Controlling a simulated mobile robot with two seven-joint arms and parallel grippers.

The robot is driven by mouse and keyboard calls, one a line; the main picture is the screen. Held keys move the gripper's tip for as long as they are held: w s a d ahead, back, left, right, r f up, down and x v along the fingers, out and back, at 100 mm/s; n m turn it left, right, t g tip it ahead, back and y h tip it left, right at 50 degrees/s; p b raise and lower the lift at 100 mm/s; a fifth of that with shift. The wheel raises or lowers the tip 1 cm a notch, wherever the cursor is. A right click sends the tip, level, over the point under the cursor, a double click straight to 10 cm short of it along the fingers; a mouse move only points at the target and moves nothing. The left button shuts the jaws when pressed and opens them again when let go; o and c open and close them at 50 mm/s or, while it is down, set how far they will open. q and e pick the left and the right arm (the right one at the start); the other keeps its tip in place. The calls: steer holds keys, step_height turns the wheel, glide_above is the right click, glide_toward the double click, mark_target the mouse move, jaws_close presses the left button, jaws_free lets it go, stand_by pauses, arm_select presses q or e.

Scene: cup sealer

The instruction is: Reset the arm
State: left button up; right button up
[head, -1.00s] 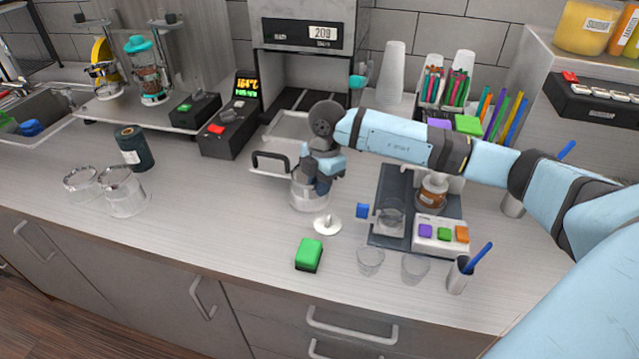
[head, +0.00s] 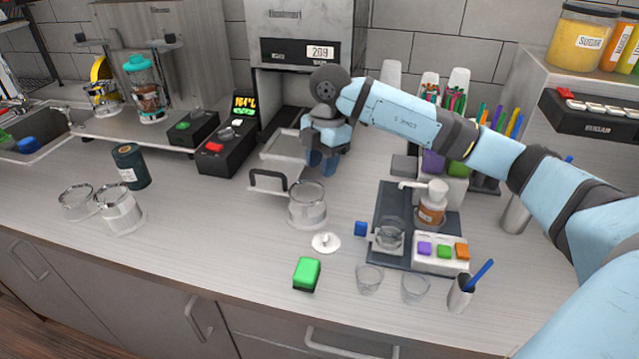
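My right arm reaches in from the right edge across the counter. My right gripper (head: 322,168) points down, just behind and above a clear glass pitcher (head: 308,207) and apart from it. The fingers look dark blue and hold nothing that I can see; their gap is too small to judge. The pitcher stands upright on the counter beside a tray with a black handle (head: 268,181). My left gripper is outside the view.
A green block (head: 306,273) and a white lid-like disc (head: 325,242) lie in front. A dispenser stand with coloured buttons (head: 441,250) and clear cups (head: 370,278) are at right. A black box with red button (head: 226,146) is at left.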

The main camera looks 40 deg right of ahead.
steer(key=shift+d+r, duration=0.1)
steer(key=shift+r, duration=0.75)
steer(key=shift+r, duration=0.1)
